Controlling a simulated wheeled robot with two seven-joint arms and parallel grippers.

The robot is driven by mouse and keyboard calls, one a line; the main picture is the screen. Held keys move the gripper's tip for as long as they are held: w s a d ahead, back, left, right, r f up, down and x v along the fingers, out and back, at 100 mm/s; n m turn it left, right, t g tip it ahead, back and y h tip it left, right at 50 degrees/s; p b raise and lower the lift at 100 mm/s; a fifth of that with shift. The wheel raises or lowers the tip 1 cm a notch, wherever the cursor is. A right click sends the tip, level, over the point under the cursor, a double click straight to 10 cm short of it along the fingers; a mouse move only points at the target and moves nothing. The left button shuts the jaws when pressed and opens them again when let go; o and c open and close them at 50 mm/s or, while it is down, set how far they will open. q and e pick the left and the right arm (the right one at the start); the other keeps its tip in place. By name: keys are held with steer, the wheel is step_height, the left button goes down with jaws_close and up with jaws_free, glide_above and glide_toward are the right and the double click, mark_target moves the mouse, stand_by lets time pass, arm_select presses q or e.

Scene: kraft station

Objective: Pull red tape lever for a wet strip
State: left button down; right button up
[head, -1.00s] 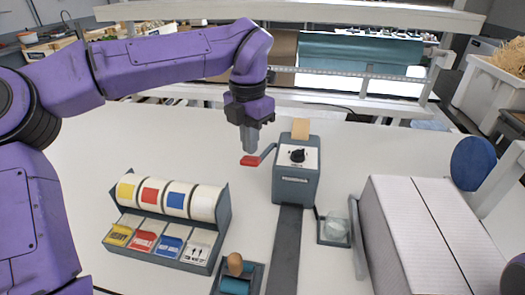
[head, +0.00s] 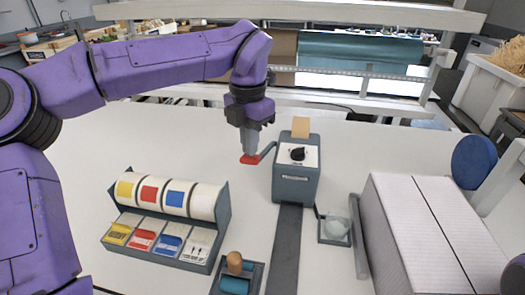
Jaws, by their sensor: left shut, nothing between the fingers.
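The red tape lever (head: 249,160) sticks out to the left of the grey tape dispenser (head: 295,183) on a dark arm. The dispenser has a white top with a black knob, and a tan piece of tape (head: 300,127) stands at its back. My left gripper (head: 250,152) points down with its fingers shut and empty. Its tips are right at the top of the red lever end and hide part of it; I cannot tell if they touch. My right gripper is not in view.
A label dispenser (head: 165,215) with coloured rolls stands at left front. A small tray (head: 258,270) with a wooden-knobbed tool, a dish with a glass bowl (head: 335,228) and a large white carton (head: 430,230) stand nearby. The table is clear left of the lever.

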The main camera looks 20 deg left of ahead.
arm_select(q)
steer(key=shift+f+b, duration=1.1)
steer(key=shift+f, duration=0.7)
